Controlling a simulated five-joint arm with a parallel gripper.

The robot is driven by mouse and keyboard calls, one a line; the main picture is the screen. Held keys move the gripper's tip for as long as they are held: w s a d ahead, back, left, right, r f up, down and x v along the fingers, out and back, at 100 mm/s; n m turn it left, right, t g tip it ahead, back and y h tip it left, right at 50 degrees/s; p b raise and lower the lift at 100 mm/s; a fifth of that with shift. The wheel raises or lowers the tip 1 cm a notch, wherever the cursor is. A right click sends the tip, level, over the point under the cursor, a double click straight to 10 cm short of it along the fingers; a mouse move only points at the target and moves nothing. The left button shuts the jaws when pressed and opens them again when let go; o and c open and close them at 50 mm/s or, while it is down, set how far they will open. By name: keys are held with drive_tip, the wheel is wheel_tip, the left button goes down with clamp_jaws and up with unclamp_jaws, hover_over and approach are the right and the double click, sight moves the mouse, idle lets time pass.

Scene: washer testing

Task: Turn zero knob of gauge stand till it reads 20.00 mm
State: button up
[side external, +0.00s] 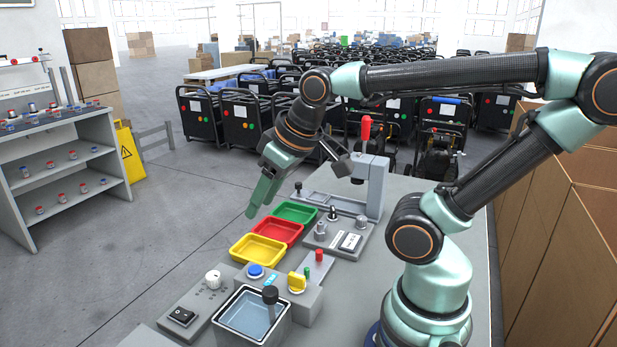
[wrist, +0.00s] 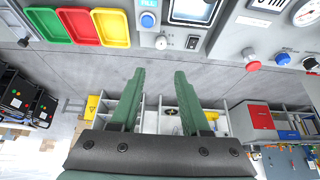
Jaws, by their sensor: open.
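A grey upright stand (side external: 375,188) with a red-handled top stands at the far part of the bench in the side view. It looks like the gauge stand, but I cannot make out a zero knob or a reading on it. My gripper (side external: 258,205) hangs in the air left of this stand, above and beside the coloured trays, touching nothing. In the wrist view my gripper (wrist: 160,88) shows two green fingers apart with nothing between them.
Green (side external: 296,212), red (side external: 278,232) and yellow (side external: 258,249) trays line the bench edge. A control box (side external: 338,238) with knobs and switch stands right of them. A water bath (side external: 250,313) and a box with a blue button (side external: 256,271) are nearer.

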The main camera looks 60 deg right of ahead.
drive_tip(key=o, duration=0.4)
drive_tip(key=shift+d, duration=0.15)
drive_tip(key=shift+c, duration=0.2)
drive_tip(key=m+g, duration=0.6)
drive_tip(key=m, duration=0.1)
hover_over(362, 218)
wheel_tip(362, 218, down, 10)
wheel_tip(362, 218, down, 12)
drive_tip(key=shift+r, duration=0.1)
clamp_jaws()
